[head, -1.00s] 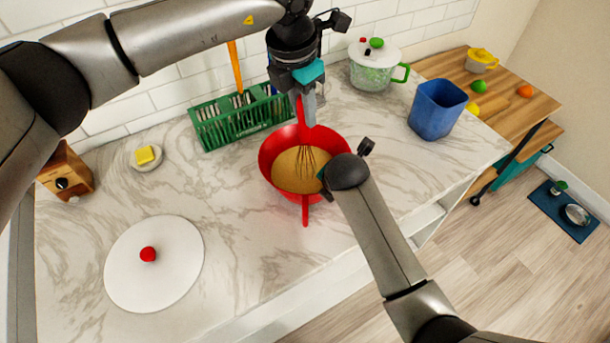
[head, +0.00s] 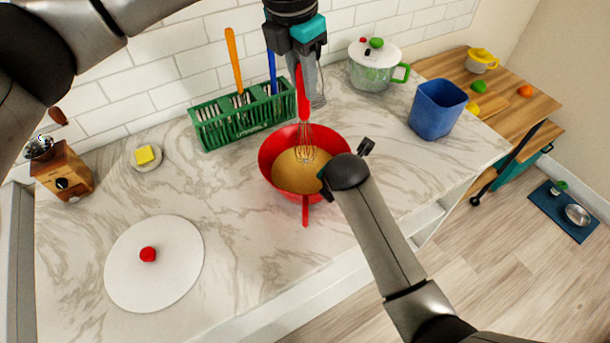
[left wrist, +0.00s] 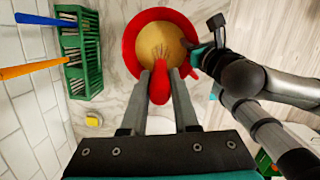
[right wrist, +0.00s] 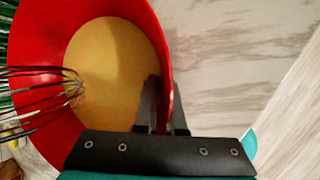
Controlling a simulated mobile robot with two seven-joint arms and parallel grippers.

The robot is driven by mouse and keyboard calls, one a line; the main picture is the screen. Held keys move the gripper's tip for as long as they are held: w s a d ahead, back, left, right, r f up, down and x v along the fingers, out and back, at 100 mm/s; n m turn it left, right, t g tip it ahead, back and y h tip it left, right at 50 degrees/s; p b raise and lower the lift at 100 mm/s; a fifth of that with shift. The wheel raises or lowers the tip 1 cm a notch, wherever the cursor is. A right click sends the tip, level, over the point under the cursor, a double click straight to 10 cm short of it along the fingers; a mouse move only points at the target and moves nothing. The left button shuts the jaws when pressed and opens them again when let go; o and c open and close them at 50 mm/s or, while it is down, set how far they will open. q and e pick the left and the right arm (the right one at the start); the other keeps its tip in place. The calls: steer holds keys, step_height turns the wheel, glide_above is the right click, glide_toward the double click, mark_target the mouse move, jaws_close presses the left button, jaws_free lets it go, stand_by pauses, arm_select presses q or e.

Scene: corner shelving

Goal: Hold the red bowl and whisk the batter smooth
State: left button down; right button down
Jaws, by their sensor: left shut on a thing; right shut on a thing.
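The red bowl (head: 267,150) stands on the marble counter with yellow-tan batter (head: 295,176) in it. Its red handle (head: 305,212) points toward the counter's front. My left gripper (left wrist: 160,95) is shut on the red handle of the whisk (head: 303,97), above the bowl's back side. The whisk's wires (right wrist: 35,90) reach down into the bowl over the batter; I cannot tell whether their tips touch it. My right gripper (right wrist: 160,110) is shut on the bowl's rim, one finger inside the wall. In the head view my right arm hides most of that gripper.
A green rack (head: 240,118) with utensils stands behind the bowl. A lidded pot (head: 371,72) and a blue container (head: 437,108) stand to the right. A white round plate or lid (head: 154,263), a butter dish (head: 146,157) and a grinder (head: 65,175) are left. The front-left counter is mostly clear.

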arm_select(q)
steer(key=shift+w+d+v, duration=0.1)
steer(key=shift+w+v, duration=0.05)
steer(key=shift+v, duration=0.8)
steer(key=shift+w+d+v, duration=0.15)
steer(key=shift+w+v, duration=0.05)
steer(key=shift+v, duration=0.75)
steer(key=shift+w+d+v, duration=0.1)
steer(key=shift+w+v, duration=0.05)
steer(key=shift+v, duration=0.8)
arm_select(e)
steer(key=c, duration=0.9)
jaws_free()
steer(key=v, duration=1.2)
